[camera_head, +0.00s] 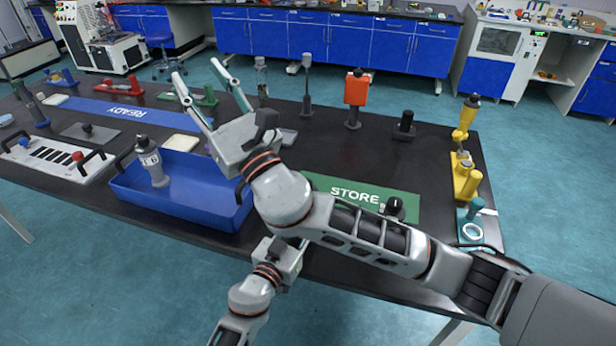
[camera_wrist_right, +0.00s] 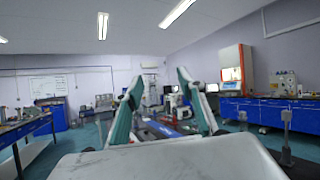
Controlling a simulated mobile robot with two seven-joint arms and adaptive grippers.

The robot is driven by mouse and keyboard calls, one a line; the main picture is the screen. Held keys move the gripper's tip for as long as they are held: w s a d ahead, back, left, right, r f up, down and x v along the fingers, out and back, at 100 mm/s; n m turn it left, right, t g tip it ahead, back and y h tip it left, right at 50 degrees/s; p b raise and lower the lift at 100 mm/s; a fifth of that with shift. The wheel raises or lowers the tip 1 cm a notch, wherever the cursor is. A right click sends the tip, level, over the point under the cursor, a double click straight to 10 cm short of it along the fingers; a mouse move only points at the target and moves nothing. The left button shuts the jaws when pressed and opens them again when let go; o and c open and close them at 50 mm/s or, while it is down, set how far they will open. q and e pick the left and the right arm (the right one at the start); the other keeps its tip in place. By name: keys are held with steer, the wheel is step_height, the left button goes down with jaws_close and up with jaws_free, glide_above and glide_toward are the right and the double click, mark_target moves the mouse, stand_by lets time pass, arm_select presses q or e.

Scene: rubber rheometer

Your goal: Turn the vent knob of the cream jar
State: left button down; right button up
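I cannot make out a jar with a vent knob for certain in either view. A flat cream block (camera_head: 180,143) lies behind the blue tray, with no knob visible on it. My right gripper (camera_head: 195,68) is open and empty, its two long fingers spread and pointing up and away over the table. It also shows open in the right wrist view (camera_wrist_right: 158,78), with only the room beyond it. My left gripper's housing (camera_head: 285,258) is low at the table's front edge, partly behind my right arm; its fingers are hidden.
The blue tray (camera_head: 190,205) holds an upright grey bottle (camera_head: 151,162). A red-orange piece (camera_head: 357,88), a black block (camera_head: 405,124) and a yellow fixture (camera_head: 466,170) stand on the right part of the black table. The green STORE mat (camera_head: 330,190) lies partly under my right arm.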

steer(key=s+a+f+n+g+y, duration=0.2)
steer(key=s+a+n+g+y, duration=0.3)
steer(key=n+g, duration=0.65)
steer(key=d+f+g+h, duration=0.3)
steer(key=f+g+h, duration=0.3)
steer(key=f, duration=0.1)
steer(key=w+d+f+m+h, duration=0.25)
steer(key=d+h, duration=0.25)
steer(key=d, duration=0.7)
steer(key=w+d+f+m+h, duration=0.1)
steer(key=w+d+m+h, duration=0.3)
steer(key=d, duration=0.8)
steer(key=shift+n+h, duration=0.6)
steer(key=shift+n, duration=0.2)
steer(key=x, duration=1.1)
steer(key=shift+s+f, duration=0.25)
steer(key=shift+f, duration=0.15)
steer(key=c, duration=1.1)
